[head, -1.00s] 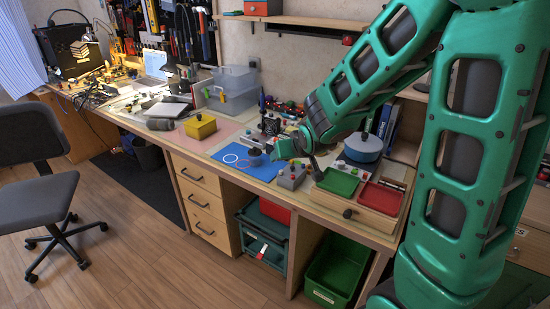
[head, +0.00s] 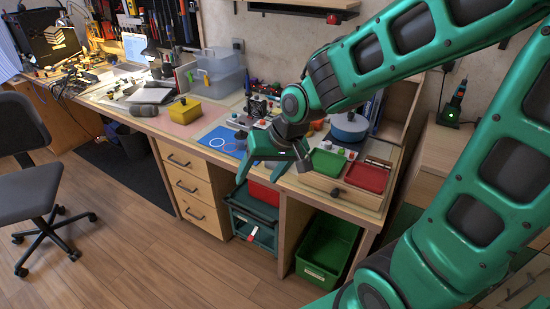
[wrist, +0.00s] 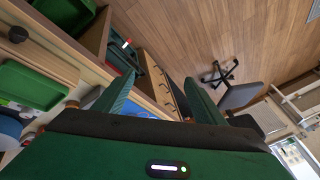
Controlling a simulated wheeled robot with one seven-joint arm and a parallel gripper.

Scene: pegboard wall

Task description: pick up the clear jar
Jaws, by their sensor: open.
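I cannot make out a clear jar in either view; it may be hidden behind my arm or too small to tell. My gripper (head: 274,172) hangs over the front edge of the workbench (head: 310,183), left of the green tray. Its jaws are apart with nothing between them. In the wrist view my gripper (wrist: 158,90) also shows two spread green fingers, with drawers and wooden floor beyond them.
A green tray (head: 327,162), a red tray (head: 367,178) and a blue pot (head: 349,127) stand right of my gripper. A blue mat (head: 213,142), a yellow box (head: 185,110) and clear bins (head: 229,82) lie left. A green crate (head: 327,248) sits below. The chair (head: 35,185) is far left.

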